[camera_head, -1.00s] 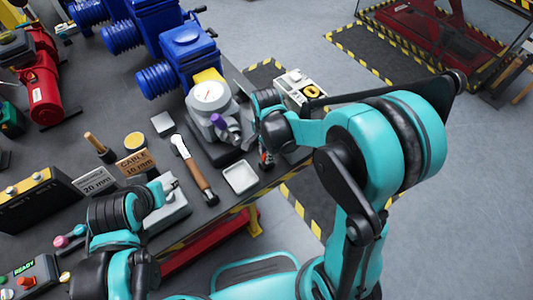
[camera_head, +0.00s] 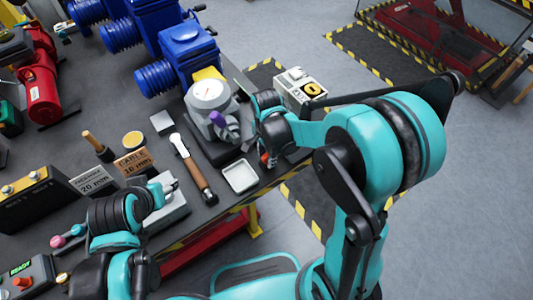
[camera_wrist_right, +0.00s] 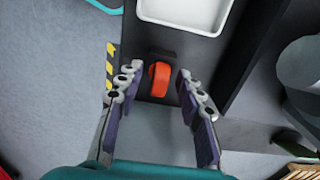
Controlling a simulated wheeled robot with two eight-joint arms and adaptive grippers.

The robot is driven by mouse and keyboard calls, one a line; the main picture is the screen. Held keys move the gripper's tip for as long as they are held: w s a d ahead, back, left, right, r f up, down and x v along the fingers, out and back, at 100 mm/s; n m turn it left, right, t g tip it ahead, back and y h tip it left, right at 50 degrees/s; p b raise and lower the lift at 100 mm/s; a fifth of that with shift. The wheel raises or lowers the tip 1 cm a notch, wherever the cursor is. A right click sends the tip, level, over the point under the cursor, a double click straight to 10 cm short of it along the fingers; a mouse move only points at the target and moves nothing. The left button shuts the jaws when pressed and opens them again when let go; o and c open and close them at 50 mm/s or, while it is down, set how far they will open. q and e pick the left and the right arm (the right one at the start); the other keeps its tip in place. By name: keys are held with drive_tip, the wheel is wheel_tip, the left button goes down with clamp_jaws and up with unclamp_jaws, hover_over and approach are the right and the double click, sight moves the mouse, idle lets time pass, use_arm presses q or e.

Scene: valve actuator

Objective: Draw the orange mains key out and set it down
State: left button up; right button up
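The orange mains key (camera_wrist_right: 160,80) shows in the right wrist view as a rounded orange grip against a dark surface at the bench's edge. My right gripper (camera_wrist_right: 158,88) is open, with one finger on each side of the key and visible gaps between. In the head view, my right gripper (camera_head: 267,145) points down beside the bench's front edge, mostly hidden by its own wrist. A small orange spot (camera_head: 265,157) shows there, probably the key. My left arm comes in at the lower left; its gripper (camera_head: 168,186) is largely hidden, and its opening cannot be made out.
A white tray (camera_head: 240,176) lies just left of my right gripper; it also shows in the wrist view (camera_wrist_right: 185,12).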

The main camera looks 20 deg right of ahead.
sight(267, 155)
wheel_tip(267, 155, up, 12)
idle(0.5)
idle(0.4)
drive_tip(key=s+d+n+t, duration=0.5)
drive_tip(key=s+n, duration=0.5)
drive_tip(key=n, duration=0.4)
drive_tip(key=shift+r+t+b, duration=0.35)
drive_tip(key=shift+r+t, duration=0.05)
drive_tip(key=shift+t, duration=0.7)
drive_tip(key=shift+s, duration=0.1)
